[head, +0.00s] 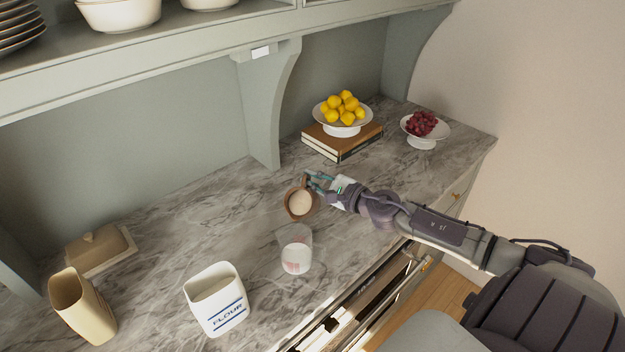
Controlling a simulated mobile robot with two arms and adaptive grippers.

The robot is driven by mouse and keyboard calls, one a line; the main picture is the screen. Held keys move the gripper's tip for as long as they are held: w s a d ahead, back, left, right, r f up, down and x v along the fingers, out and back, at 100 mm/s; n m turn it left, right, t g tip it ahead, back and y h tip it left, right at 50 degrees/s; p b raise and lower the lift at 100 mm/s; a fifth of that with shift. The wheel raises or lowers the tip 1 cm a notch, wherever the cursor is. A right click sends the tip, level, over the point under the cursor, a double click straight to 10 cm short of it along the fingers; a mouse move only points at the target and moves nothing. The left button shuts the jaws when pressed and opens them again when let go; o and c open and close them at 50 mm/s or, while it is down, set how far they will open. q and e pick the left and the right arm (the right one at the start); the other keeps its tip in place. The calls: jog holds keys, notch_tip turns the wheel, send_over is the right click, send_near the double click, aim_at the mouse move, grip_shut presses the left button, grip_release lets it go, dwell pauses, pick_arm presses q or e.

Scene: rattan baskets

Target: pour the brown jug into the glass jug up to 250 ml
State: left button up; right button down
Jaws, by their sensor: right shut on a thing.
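The brown jug (291,212) is held by my right gripper (312,182), which is shut on its right side. The jug is tilted, its round mouth toward the camera and pale contents showing inside. The clear glass jug (305,240) stands upright on the marble counter just below the brown jug in the picture. It has white contents in its lower part and reddish markings on its wall, too small to read. I cannot tell whether a stream falls between the jugs. My left gripper is not in view.
On the marble counter (180,225) stand a white flour container (207,308), a cream vessel (88,318) and a lidded butter dish (107,255). A lemon bowl (343,130) on books (331,148) and a grape stand (422,143) are behind. A shelf (180,70) overhangs the back.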

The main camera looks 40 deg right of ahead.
jog(key=shift+s+a+r+n+t+b, duration=0.1)
jog(key=shift+s+a+n+t+b, duration=0.35)
jog(key=shift+n+b, duration=0.8)
dwell(1.5)
jog(key=shift+w+r+m, duration=0.1)
jog(key=shift+w+m, duration=0.05)
jog(key=shift+m, duration=0.2)
jog(key=shift+d+r+p, duration=0.1)
jog(key=shift+r+p, duration=0.1)
jog(key=shift+p, duration=0.25)
jog(key=shift+w+d+m+g+p, duration=0.15)
jog(key=shift+m+g+p, duration=0.2)
jog(key=shift+m+p, duration=0.5)
jog(key=shift+f, duration=0.1)
